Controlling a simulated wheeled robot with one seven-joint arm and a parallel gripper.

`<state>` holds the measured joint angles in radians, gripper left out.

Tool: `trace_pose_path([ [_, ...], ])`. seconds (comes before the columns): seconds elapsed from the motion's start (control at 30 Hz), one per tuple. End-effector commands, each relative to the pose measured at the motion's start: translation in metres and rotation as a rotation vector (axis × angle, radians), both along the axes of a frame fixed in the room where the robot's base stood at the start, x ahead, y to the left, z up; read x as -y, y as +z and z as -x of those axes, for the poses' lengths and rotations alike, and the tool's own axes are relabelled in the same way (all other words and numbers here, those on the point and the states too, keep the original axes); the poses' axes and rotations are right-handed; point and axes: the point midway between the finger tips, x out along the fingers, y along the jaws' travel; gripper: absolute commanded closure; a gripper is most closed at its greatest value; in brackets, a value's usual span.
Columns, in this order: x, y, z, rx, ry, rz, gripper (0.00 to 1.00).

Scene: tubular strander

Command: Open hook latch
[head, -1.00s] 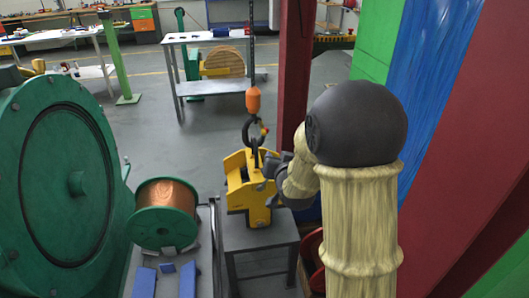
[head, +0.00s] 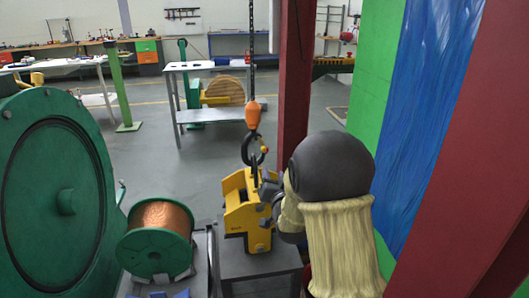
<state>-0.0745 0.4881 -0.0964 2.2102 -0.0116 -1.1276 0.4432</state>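A dark hook (head: 250,150) hangs below an orange block (head: 252,116) on a chain. A small yellow-orange knob, seemingly on its latch (head: 264,149), shows on the hook's right side. Under the hook stands a yellow lifting device (head: 234,215) on a small grey table; the hook's lower end meets a dark piece at its top, and I cannot tell if they are engaged. My gripper (head: 272,190) is at the right side of the yellow device, below the hook. It is dark, small and partly hidden by my arm, so its fingers cannot be made out.
A copper wire spool with green flanges (head: 158,238) stands left of the grey table (head: 258,264). A large green wheel (head: 58,195) fills the left. A dark red post (head: 295,80) rises just behind my arm. Open floor lies behind the hook.

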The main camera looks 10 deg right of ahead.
Motion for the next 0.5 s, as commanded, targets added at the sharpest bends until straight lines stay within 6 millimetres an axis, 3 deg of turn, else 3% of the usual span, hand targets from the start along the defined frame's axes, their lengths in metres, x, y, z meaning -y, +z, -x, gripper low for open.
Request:
trace_pose_path([
  [0.5, 0.0, -0.001, -0.079, 0.0, 0.0, 0.001, 0.62],
])
